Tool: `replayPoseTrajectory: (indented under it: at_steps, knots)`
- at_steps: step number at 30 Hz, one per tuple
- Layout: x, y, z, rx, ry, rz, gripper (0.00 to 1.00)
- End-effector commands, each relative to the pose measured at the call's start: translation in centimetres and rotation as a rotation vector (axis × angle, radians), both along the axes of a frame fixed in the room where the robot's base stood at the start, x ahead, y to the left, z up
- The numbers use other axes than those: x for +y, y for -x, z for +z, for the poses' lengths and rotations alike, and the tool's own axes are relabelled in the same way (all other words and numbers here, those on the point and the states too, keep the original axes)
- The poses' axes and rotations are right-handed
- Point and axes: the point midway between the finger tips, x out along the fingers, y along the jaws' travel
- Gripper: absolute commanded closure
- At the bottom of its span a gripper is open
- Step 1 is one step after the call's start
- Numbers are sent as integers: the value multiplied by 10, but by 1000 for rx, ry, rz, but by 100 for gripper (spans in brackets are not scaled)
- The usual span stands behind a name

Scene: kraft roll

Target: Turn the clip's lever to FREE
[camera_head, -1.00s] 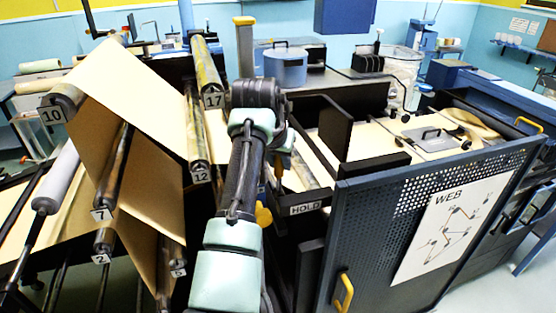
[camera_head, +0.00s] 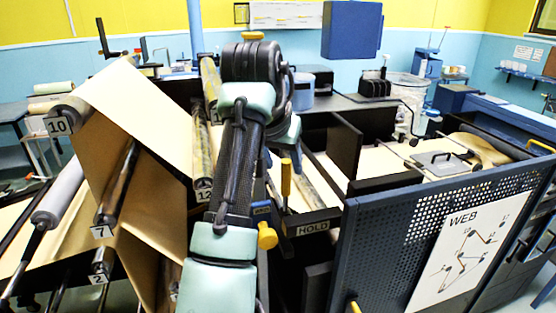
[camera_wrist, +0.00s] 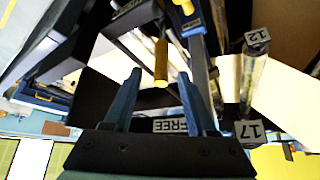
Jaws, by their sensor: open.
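The clip's lever has a yellow grip (camera_wrist: 161,62), which shows in the wrist view between my gripper's two blue fingers (camera_wrist: 155,80). The fingers are open and apart from the grip, with a gap on each side. In the head view the yellow grip (camera_head: 286,177) stands upright, just right of my arm. A FREE plate (camera_wrist: 170,125) shows behind the gripper base, partly covered. A HOLD plate (camera_head: 312,228) is on the dark frame in the head view. A blue part with a yellow knob (camera_head: 266,236) sits left of HOLD. My fingers are hidden in the head view.
Numbered rollers, such as 12 (camera_wrist: 257,38) and 17 (camera_wrist: 249,132), carry brown paper close to the right of my gripper in the wrist view. A perforated blue guard with a WEB chart (camera_head: 465,240) stands at the right. A dark upright plate (camera_head: 345,145) rises behind HOLD.

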Motion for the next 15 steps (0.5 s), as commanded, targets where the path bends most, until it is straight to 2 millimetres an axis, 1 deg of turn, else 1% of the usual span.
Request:
replayPoseTrajectory:
  at_steps: [3,6,10,15]
  knots:
    - [4,12,19,-7,-1,1,43]
    - [6,21,32,-5,-2,0,43]
    - [7,27,44,-2,-1,-1,43]
    - [8,30,48,0,-1,-1,43]
